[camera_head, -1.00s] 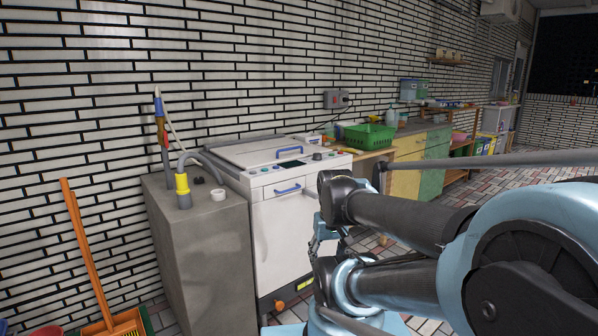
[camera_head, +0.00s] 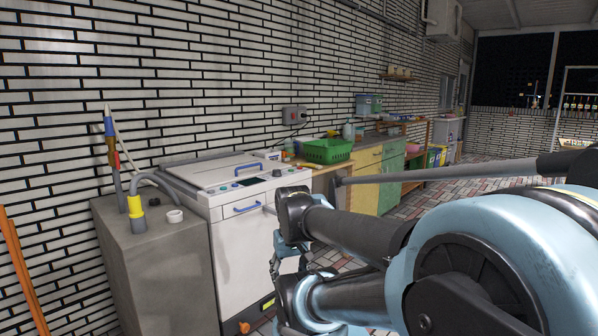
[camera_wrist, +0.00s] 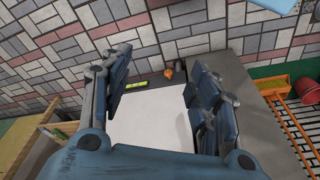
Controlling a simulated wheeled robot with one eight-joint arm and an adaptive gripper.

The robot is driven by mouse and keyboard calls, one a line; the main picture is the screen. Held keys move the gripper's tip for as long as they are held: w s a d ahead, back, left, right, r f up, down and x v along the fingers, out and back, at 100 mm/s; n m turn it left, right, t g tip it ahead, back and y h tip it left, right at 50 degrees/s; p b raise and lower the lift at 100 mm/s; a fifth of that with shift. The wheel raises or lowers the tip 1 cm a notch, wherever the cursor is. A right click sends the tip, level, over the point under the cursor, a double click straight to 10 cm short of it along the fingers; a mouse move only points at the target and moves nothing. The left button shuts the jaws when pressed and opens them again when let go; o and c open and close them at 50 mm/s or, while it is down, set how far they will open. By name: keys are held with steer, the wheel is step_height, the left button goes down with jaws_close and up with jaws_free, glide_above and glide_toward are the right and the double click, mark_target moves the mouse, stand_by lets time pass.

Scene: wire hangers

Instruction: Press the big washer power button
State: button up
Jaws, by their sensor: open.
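The white washer (camera_head: 237,250) stands against the brick wall, left of my arm in the head view. Its top front panel has a dark display (camera_head: 250,181), small buttons and a round dark knob or button (camera_head: 277,172) near the right end. I cannot tell for sure which is the big power button. My gripper (camera_wrist: 160,85) is open and empty, with its two fingers apart over the washer's white front (camera_wrist: 150,120) in the wrist view. The control panel is not clear there. In the head view my gripper is partly hidden beside the washer's front right.
A grey concrete block (camera_head: 150,265) with a hose and tap adjoins the washer's left side. A wooden counter with a green basket (camera_head: 327,151) stands to its right. An orange-handled broom (camera_head: 22,270) leans at far left. Tiled floor is open at the right.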

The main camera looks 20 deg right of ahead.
steer(key=shift+c, duration=0.6)
jaws_close()
stand_by(0.9)
